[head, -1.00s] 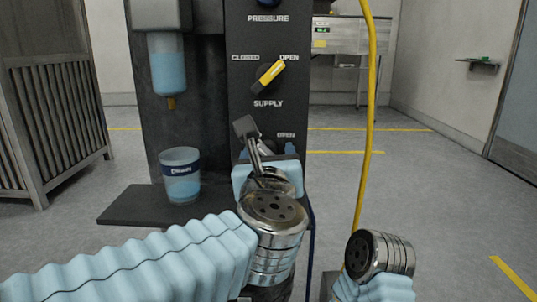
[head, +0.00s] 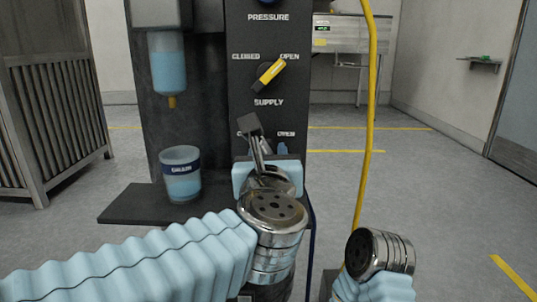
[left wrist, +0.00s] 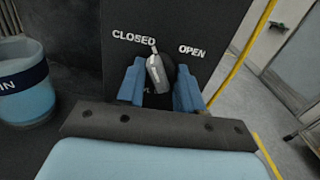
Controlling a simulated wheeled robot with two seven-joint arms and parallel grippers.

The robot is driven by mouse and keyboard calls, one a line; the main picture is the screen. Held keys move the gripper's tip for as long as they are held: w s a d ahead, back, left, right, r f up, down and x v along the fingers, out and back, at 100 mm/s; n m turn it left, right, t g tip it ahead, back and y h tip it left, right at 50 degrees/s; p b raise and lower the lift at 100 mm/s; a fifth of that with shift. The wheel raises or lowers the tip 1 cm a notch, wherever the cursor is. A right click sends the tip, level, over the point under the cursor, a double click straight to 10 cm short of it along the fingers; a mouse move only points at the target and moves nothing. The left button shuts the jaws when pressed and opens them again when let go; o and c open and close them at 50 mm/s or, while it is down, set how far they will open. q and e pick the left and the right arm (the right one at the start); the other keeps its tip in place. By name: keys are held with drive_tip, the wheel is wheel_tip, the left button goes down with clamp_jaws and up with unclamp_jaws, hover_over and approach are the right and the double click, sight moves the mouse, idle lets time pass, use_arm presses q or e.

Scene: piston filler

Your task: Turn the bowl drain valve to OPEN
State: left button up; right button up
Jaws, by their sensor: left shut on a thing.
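The bowl drain valve is the lower valve on the dark panel, and its handle (left wrist: 157,72) shows in the left wrist view. The handle is grey and stands nearly upright, leaning a little left toward the CLOSED label (left wrist: 133,37). The OPEN label (left wrist: 191,51) is to its right. My left gripper (left wrist: 159,84) has its blue fingers on either side of the handle and is shut on it. In the head view my left gripper (head: 268,152) is at the panel's lower part and hides most of this valve. My right gripper is not visible; only part of that arm shows.
A yellow-handled supply valve (head: 269,75) sits above, turned toward OPEN. A cup marked DRAIN (head: 181,175) stands on a dark shelf (head: 135,207) at left. A yellow hose (head: 368,110) hangs right of the panel. Open floor lies to the right.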

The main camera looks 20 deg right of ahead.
use_arm(q)
drive_tip(key=m+p, duration=0.1)
drive_tip(key=m, duration=0.4)
drive_tip(key=m+p, duration=0.1)
drive_tip(key=m, duration=0.3)
drive_tip(key=shift+p, duration=0.35)
drive_tip(key=m+p, duration=0.3)
drive_tip(key=m, duration=0.4)
drive_tip(key=shift+o, duration=0.5)
drive_tip(key=shift+m+p, duration=0.4)
drive_tip(key=shift+m, duration=0.3)
drive_tip(key=shift+f, duration=0.1)
drive_tip(key=o, duration=1)
drive_tip(key=shift+s, duration=0.1)
